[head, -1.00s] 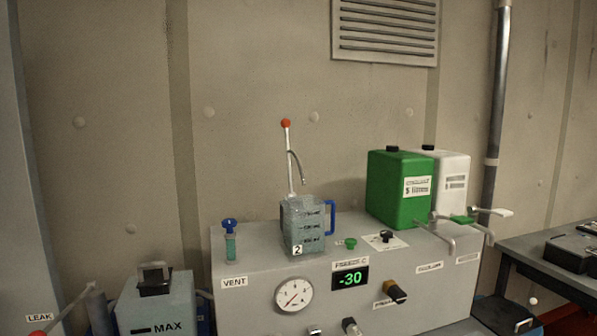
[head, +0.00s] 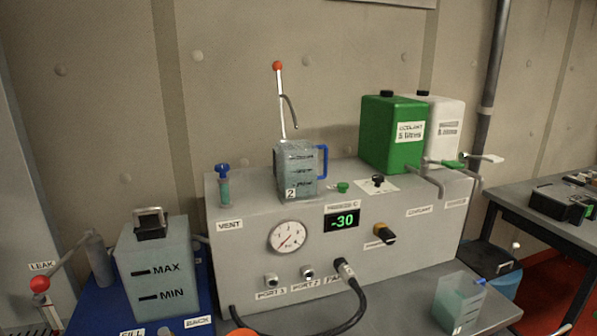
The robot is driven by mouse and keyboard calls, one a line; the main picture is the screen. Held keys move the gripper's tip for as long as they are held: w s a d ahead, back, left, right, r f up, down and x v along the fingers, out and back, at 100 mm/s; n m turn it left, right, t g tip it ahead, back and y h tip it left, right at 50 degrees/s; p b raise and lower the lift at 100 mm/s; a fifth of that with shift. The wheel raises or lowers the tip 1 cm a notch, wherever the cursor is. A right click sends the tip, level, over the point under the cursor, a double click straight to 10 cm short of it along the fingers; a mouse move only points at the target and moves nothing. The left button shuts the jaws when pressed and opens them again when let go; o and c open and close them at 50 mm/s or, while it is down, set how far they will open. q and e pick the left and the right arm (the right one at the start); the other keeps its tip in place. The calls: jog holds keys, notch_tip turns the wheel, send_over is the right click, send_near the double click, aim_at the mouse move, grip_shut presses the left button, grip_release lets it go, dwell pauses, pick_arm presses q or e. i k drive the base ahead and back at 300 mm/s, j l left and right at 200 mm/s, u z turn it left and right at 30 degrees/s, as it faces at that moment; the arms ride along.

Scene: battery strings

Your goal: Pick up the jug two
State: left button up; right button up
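The jug marked 2 (head: 300,172) is a clear, bluish jug with level marks and a blue handle on its right side. It stands upright on top of the grey machine (head: 240,205), under a thin curved spout (head: 291,110) beside a lever with a red knob. A second clear jug with a blue handle (head: 459,302) stands at the lower right on the table; its label is too small to read. Neither of my grippers shows in the head view.
A green coolant canister (head: 392,135) and a white canister (head: 446,130) stand right of the jug, their taps sticking forward. A MAX/MIN tank (head: 155,270) stands at the left. A black hose (head: 352,290) runs from the machine's front.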

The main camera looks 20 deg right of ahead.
aim_at(297, 177)
jog(key=l+u, duration=1.05)
